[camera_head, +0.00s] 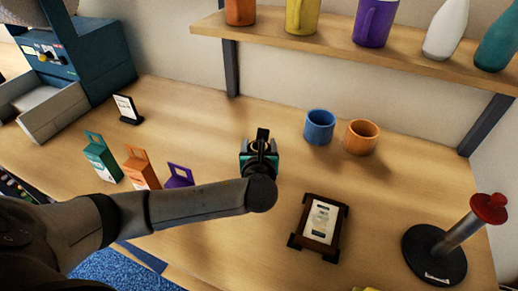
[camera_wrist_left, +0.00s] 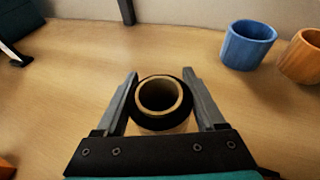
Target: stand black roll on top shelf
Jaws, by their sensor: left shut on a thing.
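The black roll (camera_wrist_left: 135,108) is a dark ring around a tan cardboard core, seen end-on in the left wrist view. My left gripper (camera_wrist_left: 160,98) is shut on it, with one finger on each side. In the head view the gripper (camera_head: 260,147) is over the middle of the counter and hides most of the roll. I cannot tell how high the roll is above the counter. The wooden shelf (camera_head: 340,58) runs along the wall, above and behind the gripper. My right gripper is not in view.
The shelf holds several mugs and bottles. A blue mug (camera_head: 319,128) and an orange mug (camera_head: 361,137) stand under it. Small cartons (camera_head: 101,158) and a till (camera_head: 75,65) are at left. A framed card (camera_head: 319,222) and a red-knobbed stand (camera_head: 435,254) are at right.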

